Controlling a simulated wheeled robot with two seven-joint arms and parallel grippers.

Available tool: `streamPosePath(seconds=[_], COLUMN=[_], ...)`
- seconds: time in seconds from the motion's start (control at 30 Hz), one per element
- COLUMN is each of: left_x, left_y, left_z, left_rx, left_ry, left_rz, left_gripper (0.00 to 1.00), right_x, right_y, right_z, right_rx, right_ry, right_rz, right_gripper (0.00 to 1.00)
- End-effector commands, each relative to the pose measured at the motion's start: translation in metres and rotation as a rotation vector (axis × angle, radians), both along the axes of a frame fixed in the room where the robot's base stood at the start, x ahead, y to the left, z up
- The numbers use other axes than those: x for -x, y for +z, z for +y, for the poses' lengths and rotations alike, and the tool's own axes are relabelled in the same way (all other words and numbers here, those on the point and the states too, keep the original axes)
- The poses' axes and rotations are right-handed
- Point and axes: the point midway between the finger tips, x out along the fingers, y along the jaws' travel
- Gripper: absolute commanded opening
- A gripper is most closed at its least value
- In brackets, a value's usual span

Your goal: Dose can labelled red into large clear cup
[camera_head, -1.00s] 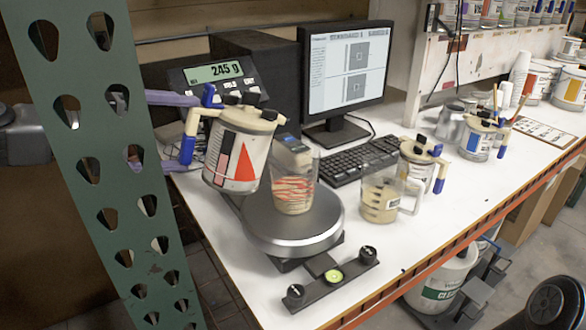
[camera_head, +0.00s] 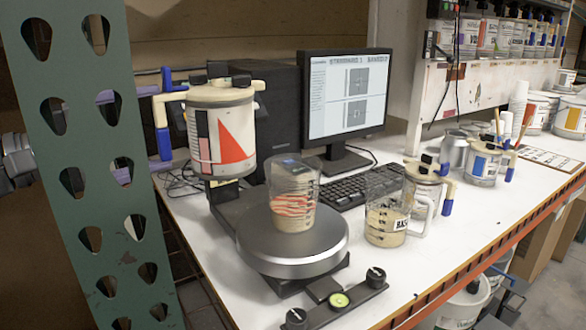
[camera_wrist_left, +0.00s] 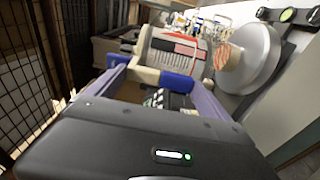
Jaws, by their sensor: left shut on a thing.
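The can with a red triangle on its label (camera_head: 221,140) hangs upright in the air at the left of the scale, its cream lid on top. My left gripper (camera_head: 148,91) is shut on its cream-and-blue handle (camera_head: 163,130); the green post partly hides my arm. In the left wrist view the gripper (camera_wrist_left: 158,78) holds the handle (camera_wrist_left: 178,84), with the can (camera_wrist_left: 176,52) beyond it. A large clear cup (camera_head: 293,205) stands on the scale plate, with tan contents and red streaks. The can is left of the cup, apart from it. My right gripper is not in view.
The round scale (camera_head: 292,258) has its readout hidden behind the can. A clear jug with tan contents (camera_head: 386,222) and another can (camera_head: 425,185) stand to the right. A monitor (camera_head: 347,100) and keyboard (camera_head: 345,180) are behind. A green perforated post (camera_head: 85,190) stands at left.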

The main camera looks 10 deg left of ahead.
Motion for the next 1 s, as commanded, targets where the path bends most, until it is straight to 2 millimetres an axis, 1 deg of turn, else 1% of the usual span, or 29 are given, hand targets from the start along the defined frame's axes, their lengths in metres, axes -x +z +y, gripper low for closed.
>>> streamPosePath(seconds=[0.03, 0.2, 0.33, 0.7, 0.8, 1.0], left_x=[0.001, 0.001, 0.001, 0.001, 0.000, 0.001], left_y=[0.003, 0.004, 0.010, 0.049, 0.053, 0.053], left_z=[0.000, 0.000, 0.000, 0.000, 0.000, 0.000], left_rx=[0.004, 0.003, 0.003, 0.003, 0.002, 0.002], left_ry=[0.001, 0.001, 0.001, 0.001, 0.001, 0.001], left_rz=[-0.006, -0.005, -0.005, -0.005, -0.004, -0.004], left_gripper=[0.19, 0.19, 0.19, 0.19, 0.19, 0.19], right_x=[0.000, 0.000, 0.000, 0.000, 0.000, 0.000], right_y=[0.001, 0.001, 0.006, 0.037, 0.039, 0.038], right_z=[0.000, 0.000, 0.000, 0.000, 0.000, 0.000], right_rx=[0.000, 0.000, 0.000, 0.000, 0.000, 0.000], right_ry=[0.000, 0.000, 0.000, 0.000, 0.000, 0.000], right_rz=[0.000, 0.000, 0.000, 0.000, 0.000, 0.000], right_gripper=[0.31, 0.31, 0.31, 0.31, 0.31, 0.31])
